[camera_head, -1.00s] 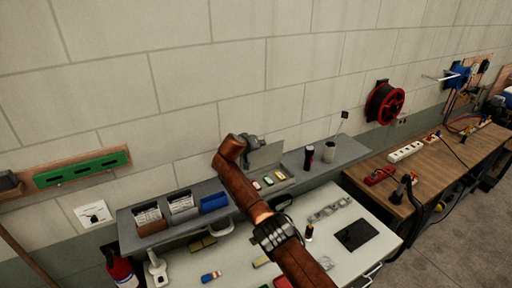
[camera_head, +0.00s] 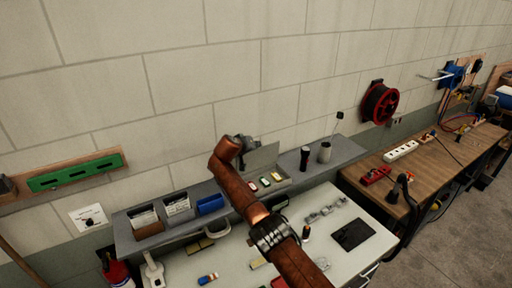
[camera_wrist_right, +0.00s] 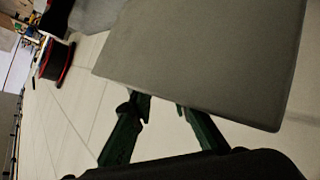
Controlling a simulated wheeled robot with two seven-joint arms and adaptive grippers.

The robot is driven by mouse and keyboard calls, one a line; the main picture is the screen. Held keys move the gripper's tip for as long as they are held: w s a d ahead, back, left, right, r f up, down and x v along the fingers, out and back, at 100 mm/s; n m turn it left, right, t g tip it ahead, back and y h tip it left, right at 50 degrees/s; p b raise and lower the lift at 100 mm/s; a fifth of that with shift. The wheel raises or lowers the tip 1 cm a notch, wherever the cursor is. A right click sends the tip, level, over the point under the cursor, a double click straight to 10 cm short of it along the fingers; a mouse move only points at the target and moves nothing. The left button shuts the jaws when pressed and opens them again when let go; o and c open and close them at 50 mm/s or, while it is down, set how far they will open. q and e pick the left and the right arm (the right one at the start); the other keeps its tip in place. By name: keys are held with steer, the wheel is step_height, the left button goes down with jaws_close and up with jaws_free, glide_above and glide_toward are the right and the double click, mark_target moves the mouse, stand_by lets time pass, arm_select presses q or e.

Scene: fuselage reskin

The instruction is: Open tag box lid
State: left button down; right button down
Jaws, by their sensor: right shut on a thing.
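The tag box (camera_head: 272,183) sits on the grey shelf against the wall, with several coloured tags showing in it. Its grey lid (camera_head: 262,157) stands raised at the back of the box. My right gripper (camera_head: 243,143) is at the lid's upper left edge, with the brown arm reaching over the bench. In the right wrist view the lid is a large grey plate (camera_wrist_right: 205,60), and the green fingers of my right gripper (camera_wrist_right: 160,105) meet its near edge, shut on it. The fingertips are partly hidden behind the plate. My left gripper is not in view.
The shelf (camera_head: 235,200) also holds paper bins, a blue bin (camera_head: 210,204), a dark flashlight (camera_head: 305,158) and a grey cup (camera_head: 324,152). Below is a white bench (camera_head: 330,245) with a black pad (camera_head: 353,235). A wooden bench (camera_head: 420,175) stands to the right.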

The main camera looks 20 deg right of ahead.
steer(key=shift+a+f, duration=0.2)
steer(key=shift+f, duration=0.65)
steer(key=c, duration=1.8)
jaws_free()
steer(key=shift+w+f, duration=0.1)
steer(key=shift+w, duration=0.05)
steer(key=shift+d+r, duration=0.1)
steer(key=shift+r, duration=0.15)
steer(key=s+a+r+p, duration=0.1)
steer(key=a+r+p, duration=0.3)
steer(key=a+r, duration=0.2)
steer(key=shift+s+r+p, duration=0.25)
steer(key=shift+p, duration=0.05)
steer(key=shift+a, duration=0.15)
